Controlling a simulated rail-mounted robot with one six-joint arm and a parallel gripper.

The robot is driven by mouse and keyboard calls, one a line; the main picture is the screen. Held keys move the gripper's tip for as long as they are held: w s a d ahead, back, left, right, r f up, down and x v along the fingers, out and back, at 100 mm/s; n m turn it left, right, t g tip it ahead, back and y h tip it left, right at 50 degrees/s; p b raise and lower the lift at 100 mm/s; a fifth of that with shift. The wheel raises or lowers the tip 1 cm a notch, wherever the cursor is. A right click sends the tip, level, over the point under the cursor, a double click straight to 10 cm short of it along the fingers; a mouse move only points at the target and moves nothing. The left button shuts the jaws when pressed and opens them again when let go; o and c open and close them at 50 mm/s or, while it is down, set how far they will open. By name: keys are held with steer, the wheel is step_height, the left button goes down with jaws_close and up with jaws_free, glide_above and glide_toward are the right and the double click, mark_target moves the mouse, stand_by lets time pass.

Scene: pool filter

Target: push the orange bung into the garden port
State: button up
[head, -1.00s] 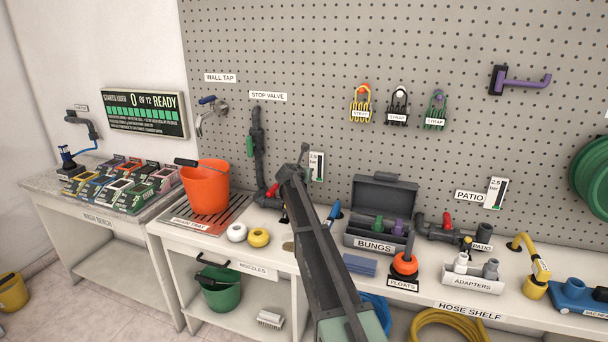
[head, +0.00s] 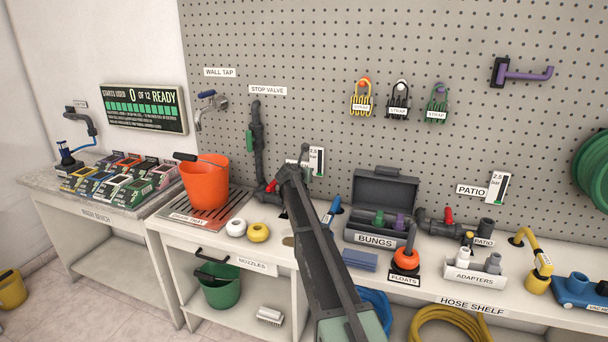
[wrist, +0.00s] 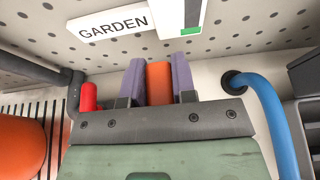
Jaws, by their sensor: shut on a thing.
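In the wrist view the orange bung (wrist: 159,84) stands between the two purple-padded fingers of my gripper (wrist: 159,77), which are shut on it. The GARDEN label (wrist: 113,24) is just beyond the fingertips, on the pegboard. The garden port is not clearly visible in either view; my gripper covers that area. I cannot tell whether the bung touches the port. A red valve lever (wrist: 88,97) on the grey pipe shows left of my fingers. In the head view my arm hides the bung and fingertips.
An orange bucket (head: 205,184) stands on the drain tray to the left. The open BUNGS box (head: 381,218) is to the right of my arm, with a blue hose end (wrist: 262,95) nearer. A gauge (head: 317,160) hangs behind my gripper. White and yellow nozzles sit in front.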

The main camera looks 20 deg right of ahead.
steer(key=shift+f+b, duration=1.65)
steer(key=shift+f, duration=0.1)
steer(key=o, duration=1)
steer(key=shift+r, duration=0.1)
steer(key=shift+p+v, duration=1)
steer(key=shift+v, duration=1.5)
steer(key=p+v, duration=0.4)
steer(key=v, duration=0.6)
steer(key=shift+s+a+r, duration=0.2)
steer(key=shift+s+a, duration=0.05)
steer(key=shift+a, duration=0.05)
